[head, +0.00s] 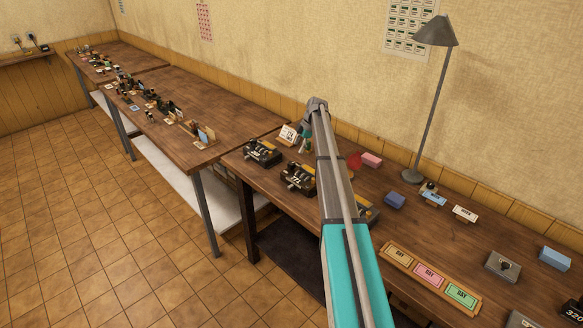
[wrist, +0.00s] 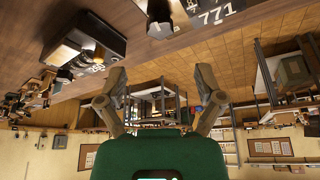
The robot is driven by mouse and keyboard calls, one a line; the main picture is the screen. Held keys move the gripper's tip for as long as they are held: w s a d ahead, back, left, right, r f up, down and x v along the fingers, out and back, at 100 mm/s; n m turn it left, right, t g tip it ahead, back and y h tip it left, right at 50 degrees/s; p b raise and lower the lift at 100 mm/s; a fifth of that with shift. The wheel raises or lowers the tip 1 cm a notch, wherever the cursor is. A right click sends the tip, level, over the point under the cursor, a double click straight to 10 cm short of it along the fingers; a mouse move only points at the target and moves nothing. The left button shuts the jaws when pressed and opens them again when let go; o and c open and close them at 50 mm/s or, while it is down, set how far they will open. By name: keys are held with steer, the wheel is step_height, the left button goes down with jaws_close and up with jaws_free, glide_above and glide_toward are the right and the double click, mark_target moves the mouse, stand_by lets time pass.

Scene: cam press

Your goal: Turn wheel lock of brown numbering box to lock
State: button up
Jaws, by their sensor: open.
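Two dark numbering boxes with brownish-yellow parts stand on the near bench in the head view, one at the left (head: 262,152) and one in the middle (head: 299,178). A third (head: 367,212) is partly hidden behind my arm. I cannot tell by colour which is the brown one, and no wheel lock is clear. The wrist view is upside down; a dark box with white digits (wrist: 90,42) is at upper left, and digits 771 (wrist: 217,13) show at the top edge. My gripper (wrist: 160,82) is open and empty, apart from both boxes.
Longer benches (head: 237,117) with many small items run along the wall. Bare wood lies between the objects.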

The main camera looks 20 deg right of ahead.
mark_target(291, 163)
steer(key=shift+b+x, duration=3.65)
steer(key=shift+x, duration=0.65)
steer(key=c, duration=1.1)
steer(key=shift+c, duration=0.2)
